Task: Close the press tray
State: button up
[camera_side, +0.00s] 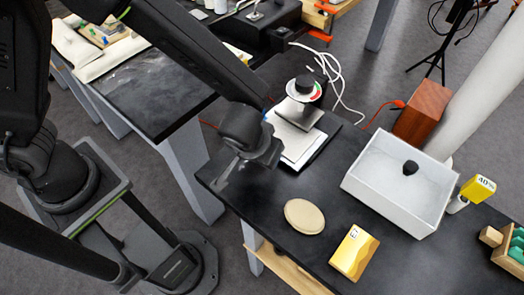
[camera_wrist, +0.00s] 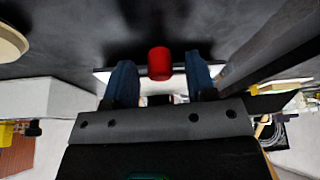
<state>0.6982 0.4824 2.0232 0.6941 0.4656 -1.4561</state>
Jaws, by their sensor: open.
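The press (camera_side: 303,88) stands at the back of the black table in the side view, with a round dial on top. Its pale, flat tray (camera_side: 303,149) sticks out toward my gripper. In the wrist view the tray shows as a white strip (camera_wrist: 103,76), with a red cylindrical knob (camera_wrist: 160,63) in front of it. My gripper (camera_wrist: 162,80) is open, its two dark blue fingers on either side of the knob with gaps between. In the side view my wrist hides part of the tray's near side and the knob. I cannot tell whether the fingers touch the tray.
A beige oval disc (camera_side: 304,216) and a yellow box (camera_side: 354,252) lie to the right of my gripper. A white bin (camera_side: 384,200) holding a dark lump (camera_side: 410,167) stands farther right. A wooden block (camera_side: 422,112) and white cable (camera_side: 335,75) are behind.

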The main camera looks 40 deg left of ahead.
jog(key=shift+c, duration=0.3)
grip_shut()
jog(key=shift+w, duration=2.35)
jog(key=shift+o, duration=0.3)
grip_release()
jog(key=shift+r, duration=0.15)
